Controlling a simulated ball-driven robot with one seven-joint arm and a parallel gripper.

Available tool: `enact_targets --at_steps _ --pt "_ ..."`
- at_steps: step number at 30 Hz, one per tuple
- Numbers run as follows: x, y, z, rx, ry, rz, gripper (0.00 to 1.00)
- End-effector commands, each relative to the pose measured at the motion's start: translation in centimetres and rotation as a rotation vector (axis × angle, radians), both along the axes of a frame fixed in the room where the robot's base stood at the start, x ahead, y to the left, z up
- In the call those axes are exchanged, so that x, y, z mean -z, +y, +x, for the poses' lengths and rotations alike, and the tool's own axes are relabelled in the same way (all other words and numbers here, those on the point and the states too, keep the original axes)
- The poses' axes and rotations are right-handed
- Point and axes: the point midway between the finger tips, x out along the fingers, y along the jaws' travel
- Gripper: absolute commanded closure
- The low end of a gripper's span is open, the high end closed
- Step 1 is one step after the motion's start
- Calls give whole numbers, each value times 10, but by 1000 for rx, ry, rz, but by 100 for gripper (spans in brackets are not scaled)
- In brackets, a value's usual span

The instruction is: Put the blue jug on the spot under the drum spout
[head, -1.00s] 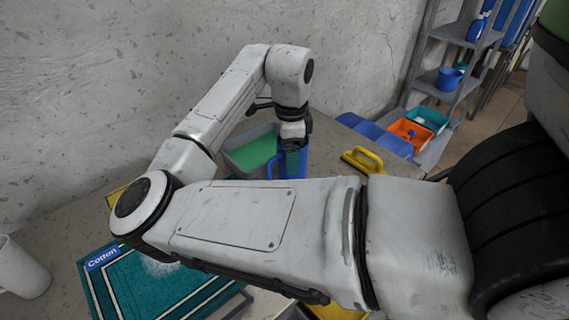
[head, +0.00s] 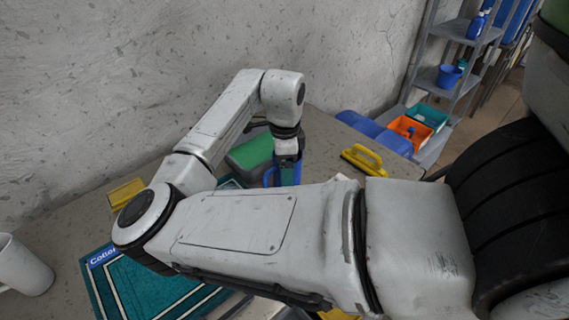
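The blue jug (head: 297,173) is in the head view, just right of the grey tray, with its handle on the left side. My gripper (head: 288,158) comes down from above into the jug's top and appears shut on it. The fingertips are largely hidden, and my forearm covers the jug's lower part, so I cannot tell whether its base touches the table. I cannot make out the drum spout or the spot under it.
A yellow-handled tool (head: 362,158) lies to the right. Shelves (head: 440,80) stand at the back right.

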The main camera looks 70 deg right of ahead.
Motion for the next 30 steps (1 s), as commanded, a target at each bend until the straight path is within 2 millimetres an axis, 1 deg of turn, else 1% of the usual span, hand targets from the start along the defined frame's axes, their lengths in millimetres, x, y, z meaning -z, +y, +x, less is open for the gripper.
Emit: enact_targets --at_steps 1,3,4,10,14,17,27,30 --pt "0 0 0 0 0 0 8" --pt "0 0 0 0 0 0 2" --pt "0 0 0 0 0 0 0" --pt "-1 0 0 0 -1 0 0" --pt "-7 0 1 0 -2 0 0" --pt "-20 -1 1 0 -3 -2 0" --pt "-89 0 1 1 -3 -2 0" --pt "-104 0 0 2 -2 -1 0"
